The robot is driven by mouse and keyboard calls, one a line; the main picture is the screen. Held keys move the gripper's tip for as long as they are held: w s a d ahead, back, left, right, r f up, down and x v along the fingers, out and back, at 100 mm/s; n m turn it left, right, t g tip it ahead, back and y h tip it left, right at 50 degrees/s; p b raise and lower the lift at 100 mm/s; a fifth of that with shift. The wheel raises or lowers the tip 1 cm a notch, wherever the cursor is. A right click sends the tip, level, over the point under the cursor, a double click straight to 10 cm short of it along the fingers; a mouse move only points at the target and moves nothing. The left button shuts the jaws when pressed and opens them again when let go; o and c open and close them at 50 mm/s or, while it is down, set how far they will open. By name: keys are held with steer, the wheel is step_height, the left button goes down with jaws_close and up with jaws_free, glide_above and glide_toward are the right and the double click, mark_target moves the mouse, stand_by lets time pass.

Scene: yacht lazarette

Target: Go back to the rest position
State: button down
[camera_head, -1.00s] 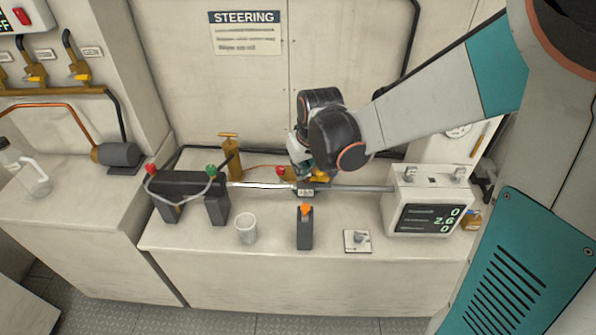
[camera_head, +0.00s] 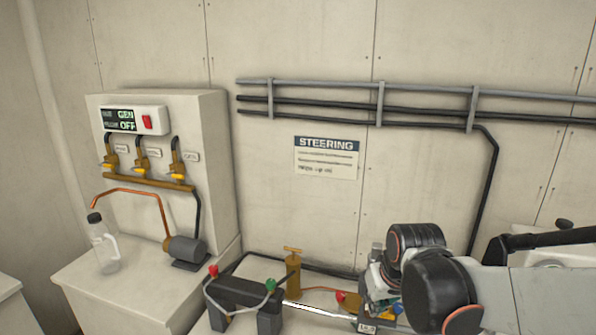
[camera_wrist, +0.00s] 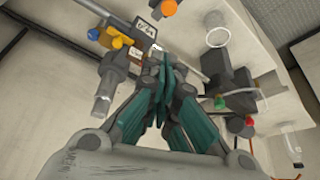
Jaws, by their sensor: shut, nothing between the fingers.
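My gripper (camera_head: 378,288) is at the lower right of the head view, over the bench with the steering gear, and its fingertips are partly hidden by my wrist. In the wrist view my gripper (camera_wrist: 163,62) shows its teal and grey fingers drawn together, with nothing between them. Below the fingers is a dark labelled block (camera_wrist: 145,42) on the steering rod, with yellow and blue knobs beside it. I cannot tell how far the fingertips are from the block. My arm stretches off to the right.
A dark bracket with red and green knobs (camera_head: 242,293) and a brass pump (camera_head: 293,274) stand left of my gripper. A bottle (camera_head: 103,245) and motor (camera_head: 187,249) are farther left. Pipes (camera_head: 420,108) run along the wall.

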steer(key=s+d+r+m+t+b, duration=0.1)
steer(key=s+d+r+t+b, duration=0.1)
steer(key=s, duration=1.3)
steer(key=shift+s+h+b, duration=0.25)
steer(key=shift+h+b, duration=0.05)
steer(key=shift+b, duration=0.55)
steer(key=shift+d, duration=0.1)
